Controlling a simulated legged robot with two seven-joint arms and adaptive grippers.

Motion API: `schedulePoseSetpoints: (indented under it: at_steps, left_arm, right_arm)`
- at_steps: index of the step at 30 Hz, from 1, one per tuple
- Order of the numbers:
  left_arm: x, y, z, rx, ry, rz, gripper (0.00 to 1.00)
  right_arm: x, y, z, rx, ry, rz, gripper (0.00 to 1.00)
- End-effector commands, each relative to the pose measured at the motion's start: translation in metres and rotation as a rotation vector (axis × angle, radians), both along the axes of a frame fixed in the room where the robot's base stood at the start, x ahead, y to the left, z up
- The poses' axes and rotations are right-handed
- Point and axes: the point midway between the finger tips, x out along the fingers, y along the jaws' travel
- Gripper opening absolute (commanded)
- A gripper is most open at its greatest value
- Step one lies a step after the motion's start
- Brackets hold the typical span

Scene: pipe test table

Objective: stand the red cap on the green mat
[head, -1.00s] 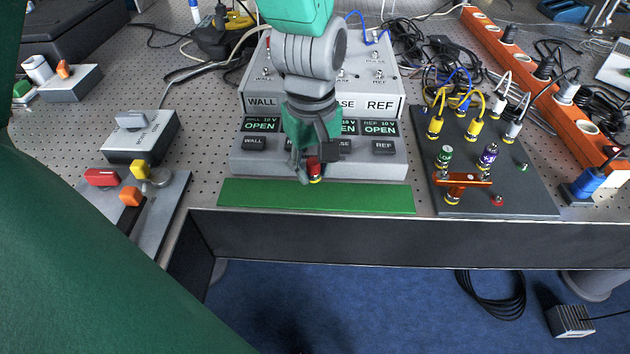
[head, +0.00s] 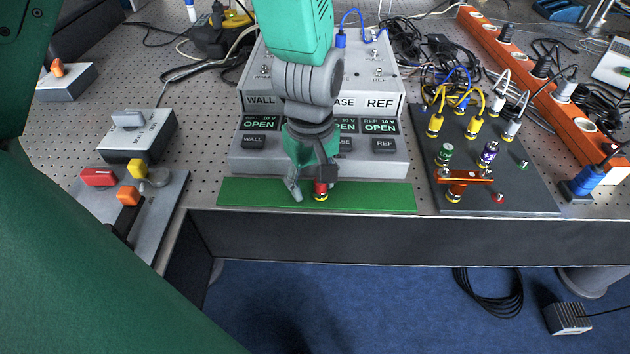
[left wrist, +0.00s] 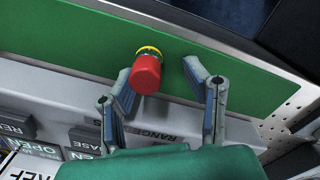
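The red cap (head: 320,188), with a yellow and black ring at its base, is on the green mat (head: 375,197), near its middle. It looks upright, base down. In the left wrist view the red cap (left wrist: 146,74) is between the fingers, close to the left finger, with a clear gap to the right one. My left gripper (head: 308,187) is open around the cap, low over the mat. In the left wrist view its fingers (left wrist: 156,72) are spread. Whether the left finger touches the cap I cannot tell. My right gripper is not in view.
A grey button box (head: 375,165) stands right behind the mat. A dark board (head: 525,200) with plugs is to the right, and a plate with coloured knobs (head: 165,205) to the left. The table's front edge runs just before the mat, which has free room at both ends.

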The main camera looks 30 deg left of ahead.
Motion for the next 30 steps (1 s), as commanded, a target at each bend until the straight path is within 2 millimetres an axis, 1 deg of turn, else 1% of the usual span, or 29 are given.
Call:
schedulePoseSetpoints:
  at_steps: [7,13,17,20,27,30]
  left_arm:
    - [0.000,-0.003,0.000,0.005,0.002,-0.001,0.42]
    - [0.000,-0.001,0.000,0.003,0.001,-0.001,0.42]
    - [0.000,0.001,0.007,0.000,-0.001,-0.001,0.42]
    - [0.001,0.002,0.022,0.000,-0.004,0.000,0.42]
    - [0.001,0.001,0.076,0.003,-0.005,0.000,0.42]
    - [0.001,0.000,0.096,0.004,-0.005,0.000,0.42]
  right_arm:
    - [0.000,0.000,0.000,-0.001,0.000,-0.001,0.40]
    - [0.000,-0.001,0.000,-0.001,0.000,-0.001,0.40]
    - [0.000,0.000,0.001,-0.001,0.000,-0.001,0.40]
    - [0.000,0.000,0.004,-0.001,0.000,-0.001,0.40]
    - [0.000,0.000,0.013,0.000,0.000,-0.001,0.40]
    - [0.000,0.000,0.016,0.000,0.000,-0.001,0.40]
